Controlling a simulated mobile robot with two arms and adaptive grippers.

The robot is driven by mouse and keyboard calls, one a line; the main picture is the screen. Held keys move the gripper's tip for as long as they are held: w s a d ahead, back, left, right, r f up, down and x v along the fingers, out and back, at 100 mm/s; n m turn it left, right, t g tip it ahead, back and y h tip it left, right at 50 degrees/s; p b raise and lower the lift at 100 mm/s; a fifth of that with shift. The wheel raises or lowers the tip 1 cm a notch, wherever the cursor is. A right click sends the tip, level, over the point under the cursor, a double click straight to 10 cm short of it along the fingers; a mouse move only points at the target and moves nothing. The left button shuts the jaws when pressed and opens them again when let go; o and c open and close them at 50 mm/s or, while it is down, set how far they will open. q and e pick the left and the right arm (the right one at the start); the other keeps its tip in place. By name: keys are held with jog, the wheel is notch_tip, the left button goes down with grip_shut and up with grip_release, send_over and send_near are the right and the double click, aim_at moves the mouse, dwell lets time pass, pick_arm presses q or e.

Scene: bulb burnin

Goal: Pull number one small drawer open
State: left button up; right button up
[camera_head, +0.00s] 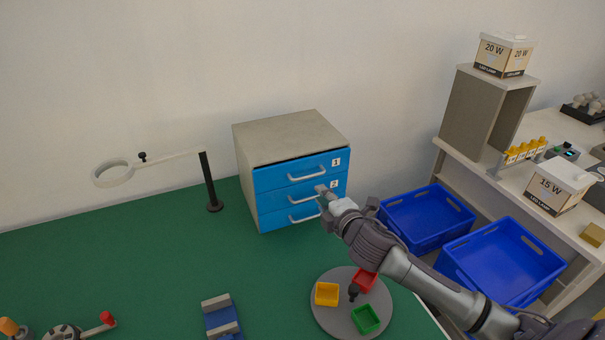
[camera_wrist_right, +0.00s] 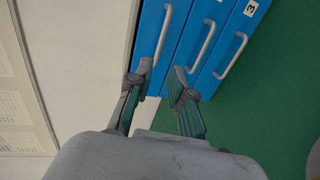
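The number one small drawer (camera_head: 275,179) is the top blue front of a grey cabinet (camera_head: 290,137), with a white "1" label and a pale bar handle (camera_head: 307,174). It looks shut or nearly so; a thin dark line runs along its top edge. My right gripper (camera_head: 322,189) is in front of the drawers, at the right end of the handles. In the right wrist view, its fingers (camera_wrist_right: 161,77) are apart, with the near end of the leftmost handle (camera_wrist_right: 162,36) appearing between or just beyond their tips. Contact cannot be told. My left gripper is not in view.
Two more blue drawers sit below, including number two (camera_head: 275,201). A round grey tray (camera_head: 330,322) with small coloured bins stands in front on the green table (camera_head: 130,265). A ring lamp (camera_head: 112,174) stands left. Blue crates (camera_head: 425,217) are at the right.

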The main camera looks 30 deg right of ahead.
aim_at(306, 178)
jog(key=p+x, duration=0.1)
jog(key=x, duration=0.9)
jog(key=shift+r, duration=0.1)
jog(key=shift+w+p, duration=0.3)
jog(key=shift+w, duration=0.25)
jog(key=shift+w+f, duration=0.2)
jog(key=shift+w, duration=0.05)
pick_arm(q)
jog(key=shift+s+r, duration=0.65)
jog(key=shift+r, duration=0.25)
pick_arm(e)
grip_shut()
